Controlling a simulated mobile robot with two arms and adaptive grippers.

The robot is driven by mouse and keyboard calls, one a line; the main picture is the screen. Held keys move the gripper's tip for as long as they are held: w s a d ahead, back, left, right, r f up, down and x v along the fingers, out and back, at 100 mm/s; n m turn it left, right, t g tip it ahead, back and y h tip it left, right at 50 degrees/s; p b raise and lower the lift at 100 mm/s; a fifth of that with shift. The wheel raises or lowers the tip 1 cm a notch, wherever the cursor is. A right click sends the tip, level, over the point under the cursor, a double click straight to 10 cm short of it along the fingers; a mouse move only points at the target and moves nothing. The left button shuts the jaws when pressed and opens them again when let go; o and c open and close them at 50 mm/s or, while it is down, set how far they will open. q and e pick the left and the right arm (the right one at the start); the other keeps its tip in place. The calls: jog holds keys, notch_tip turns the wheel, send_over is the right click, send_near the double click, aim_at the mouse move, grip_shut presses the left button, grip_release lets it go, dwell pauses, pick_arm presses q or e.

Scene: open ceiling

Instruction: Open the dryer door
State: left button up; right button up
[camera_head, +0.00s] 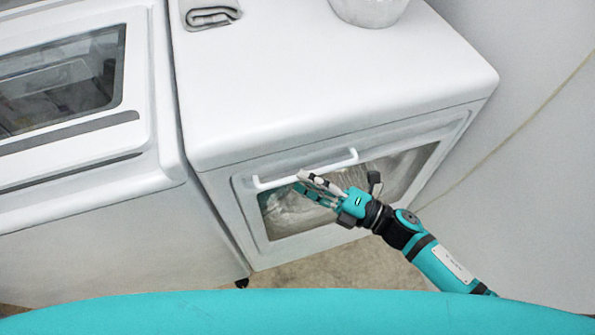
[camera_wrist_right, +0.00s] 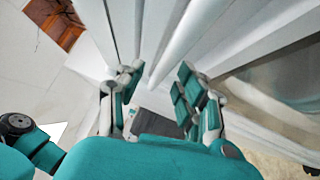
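The dryer (camera_head: 330,75) is the white machine on the right in the head view. Its front door (camera_head: 425,160) looks shut and has a window with pale contents behind it. A white bar handle (camera_head: 305,170) runs along the door's upper part. My right gripper (camera_head: 303,184) is at the door, with its fingertips beside or just below the handle. In the right wrist view its fingers (camera_wrist_right: 158,82) are spread apart, and a white bar, likely the handle (camera_wrist_right: 188,38), points down between them. I cannot tell whether they touch it. My left gripper is not in view.
A white washer (camera_head: 75,165) with a glass lid stands close on the left. Floor (camera_head: 355,265) shows below the door; a wall stands at right.

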jog(key=shift+x, duration=1.3)
grip_shut()
